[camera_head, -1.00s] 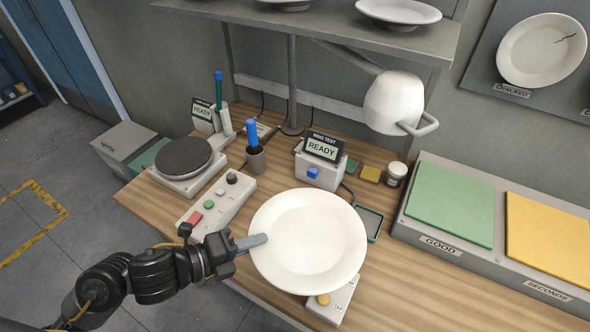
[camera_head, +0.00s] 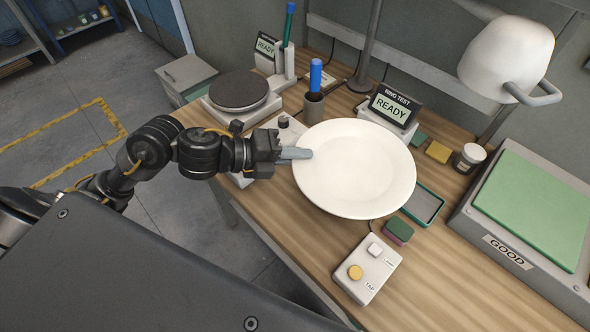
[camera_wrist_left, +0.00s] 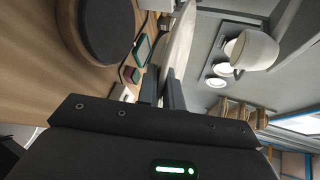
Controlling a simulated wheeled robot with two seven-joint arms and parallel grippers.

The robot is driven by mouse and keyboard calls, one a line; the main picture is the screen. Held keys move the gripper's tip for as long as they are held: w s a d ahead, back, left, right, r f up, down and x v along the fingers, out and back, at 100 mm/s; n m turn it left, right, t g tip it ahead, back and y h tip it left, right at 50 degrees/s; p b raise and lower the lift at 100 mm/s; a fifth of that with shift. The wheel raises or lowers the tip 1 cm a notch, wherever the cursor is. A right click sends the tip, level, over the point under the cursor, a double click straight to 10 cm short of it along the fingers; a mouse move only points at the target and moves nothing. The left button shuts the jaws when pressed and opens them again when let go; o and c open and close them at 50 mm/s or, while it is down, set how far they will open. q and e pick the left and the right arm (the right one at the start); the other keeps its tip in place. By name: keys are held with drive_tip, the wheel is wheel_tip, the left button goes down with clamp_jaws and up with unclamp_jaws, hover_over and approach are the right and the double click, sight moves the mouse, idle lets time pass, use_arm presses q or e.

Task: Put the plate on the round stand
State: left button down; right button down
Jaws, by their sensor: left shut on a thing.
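The white plate (camera_head: 356,170) is held by its left rim in my left gripper (camera_head: 296,154), above the wooden bench. The left gripper is shut on the rim. In the left wrist view the plate (camera_wrist_left: 178,45) is seen nearly edge-on between the fingers (camera_wrist_left: 162,88). The round stand (camera_head: 240,90) is a dark disc on a pale base, to the upper left of the gripper, and nothing lies on it. A large dark round shape at the upper left of the wrist view looks like this stand (camera_wrist_left: 105,28). My right gripper is not in view.
A control box (camera_head: 284,132) lies partly behind the arm and plate. A blue-handled tool in a cup (camera_head: 313,104), the ring test unit (camera_head: 391,108) and a lamp (camera_head: 508,58) stand behind. A TAP box (camera_head: 367,270) is in front; the green GOOD pad (camera_head: 540,210) is right.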

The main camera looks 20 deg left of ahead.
use_arm(q)
drive_tip(key=shift+w+a+f+p, duration=0.15)
drive_tip(key=shift+w+a+f, duration=0.45)
drive_tip(key=shift+w+f, duration=0.7)
drive_tip(key=shift+w+a+f+p, duration=0.15)
drive_tip(key=shift+w+a+f, duration=0.5)
drive_tip(key=shift+f, duration=1.2)
drive_tip(key=shift+w+a+f+p, duration=0.15)
drive_tip(key=shift+w+a+f, duration=0.35)
drive_tip(key=shift+w+f, duration=0.85)
drive_tip(key=shift+s+f, duration=0.3)
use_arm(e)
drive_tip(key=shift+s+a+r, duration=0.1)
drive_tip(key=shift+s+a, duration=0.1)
use_arm(q)
drive_tip(key=shift+f, duration=0.1)
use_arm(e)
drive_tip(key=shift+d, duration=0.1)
use_arm(q)
drive_tip(key=shift+f, duration=0.15)
drive_tip(key=c, duration=1.5)
unclamp_jaws()
drive_tip(key=shift+c, duration=0.2)
